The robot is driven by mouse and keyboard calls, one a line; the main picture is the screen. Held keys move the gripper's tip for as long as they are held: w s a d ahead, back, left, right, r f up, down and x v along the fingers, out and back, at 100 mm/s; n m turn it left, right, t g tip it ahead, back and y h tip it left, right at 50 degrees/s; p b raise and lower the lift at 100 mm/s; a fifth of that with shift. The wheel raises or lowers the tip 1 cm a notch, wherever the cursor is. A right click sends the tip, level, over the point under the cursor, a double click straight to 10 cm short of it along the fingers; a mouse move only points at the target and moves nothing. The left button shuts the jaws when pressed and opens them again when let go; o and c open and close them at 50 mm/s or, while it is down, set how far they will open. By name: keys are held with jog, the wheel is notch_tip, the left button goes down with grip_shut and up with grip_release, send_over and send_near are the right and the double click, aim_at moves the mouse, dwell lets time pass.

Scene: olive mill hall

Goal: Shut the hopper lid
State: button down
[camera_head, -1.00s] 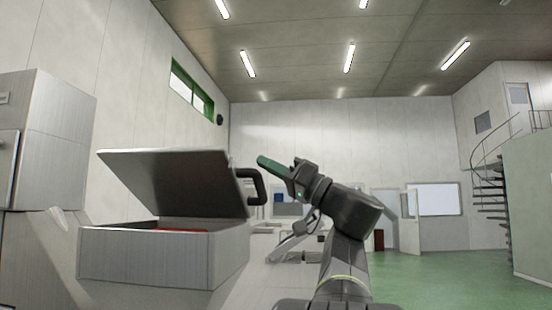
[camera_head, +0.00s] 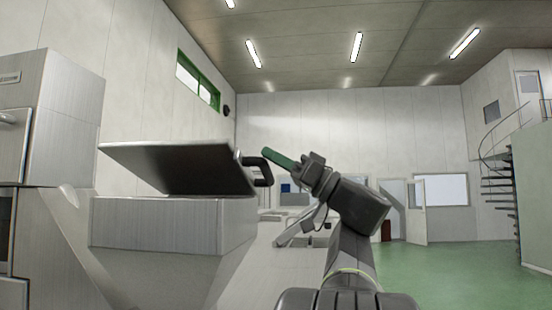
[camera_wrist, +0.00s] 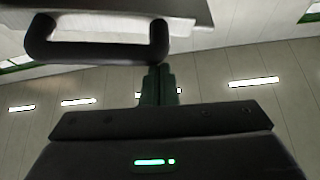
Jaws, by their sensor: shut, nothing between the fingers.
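The hopper (camera_head: 160,228) is a grey metal box at left in the head view. Its lid (camera_head: 180,168) stands part open, tilted over the box, with a gap at the left. A black bar handle (camera_head: 260,168) sits at the lid's right edge. My gripper (camera_head: 266,151) is shut and empty, its green fingers just right of the handle. In the wrist view the handle (camera_wrist: 97,52) crosses the upper left, below the lid's pale edge (camera_wrist: 115,10). The shut fingers (camera_wrist: 157,68) point up by the handle's right end; whether they touch it I cannot tell. The hopper's inside is hidden.
A tall grey cabinet (camera_head: 60,115) stands left of the hopper. A counter (camera_head: 300,241) lies behind my arm. Green floor (camera_head: 455,260) is open at right, with a spiral stair (camera_head: 497,165) and an open white door (camera_head: 416,212) farther back.

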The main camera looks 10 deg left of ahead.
notch_tip(320, 180, down, 8)
jog(key=s+n+g+b, duration=0.1)
jog(key=n+g+b, duration=0.1)
jog(key=n+b, duration=0.2)
jog(key=shift+s+r+g+b, duration=0.15)
jog(key=shift+g+b, duration=0.25)
jog(key=shift+b, duration=0.15)
